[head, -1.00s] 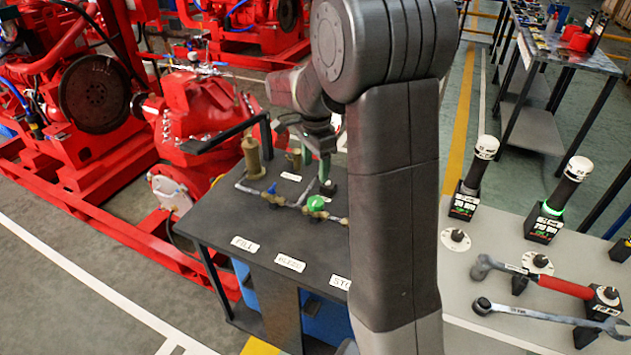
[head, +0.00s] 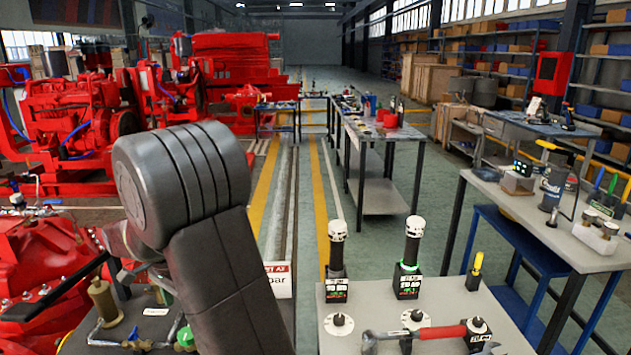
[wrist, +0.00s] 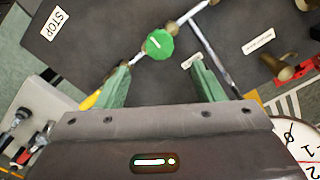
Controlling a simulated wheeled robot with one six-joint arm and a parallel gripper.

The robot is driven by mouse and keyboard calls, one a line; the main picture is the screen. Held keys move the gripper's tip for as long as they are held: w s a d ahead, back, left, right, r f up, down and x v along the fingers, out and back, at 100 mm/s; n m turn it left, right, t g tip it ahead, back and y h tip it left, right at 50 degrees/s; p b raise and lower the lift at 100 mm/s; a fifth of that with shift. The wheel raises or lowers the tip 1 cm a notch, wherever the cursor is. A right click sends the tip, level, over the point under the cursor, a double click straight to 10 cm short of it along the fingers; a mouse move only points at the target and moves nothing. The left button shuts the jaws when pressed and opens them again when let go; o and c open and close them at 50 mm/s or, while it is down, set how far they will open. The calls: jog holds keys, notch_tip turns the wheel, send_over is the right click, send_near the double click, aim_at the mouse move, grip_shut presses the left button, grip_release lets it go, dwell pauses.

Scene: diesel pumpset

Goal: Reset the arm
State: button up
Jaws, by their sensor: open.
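My arm (head: 205,215) rises large in the left-centre of the head view and bends towards the left. It hides part of the dark bench behind it. My gripper (wrist: 159,66) shows in the wrist view with two green fingers apart and nothing between them. A green valve knob (wrist: 160,44) on a thin pipe lies just beyond the fingertips, with no visible grip on it. The knob also shows in the head view (head: 185,337), beside my arm. The gripper itself is mostly hidden in the head view.
The dark bench top (wrist: 100,40) carries pipes, brass fittings and a STOP label (wrist: 54,24). Red engines (head: 75,115) stand at left. An open aisle runs ahead.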

notch_tip(320, 180, down, 9)
jog(key=shift+r, duration=0.1)
dwell(0.5)
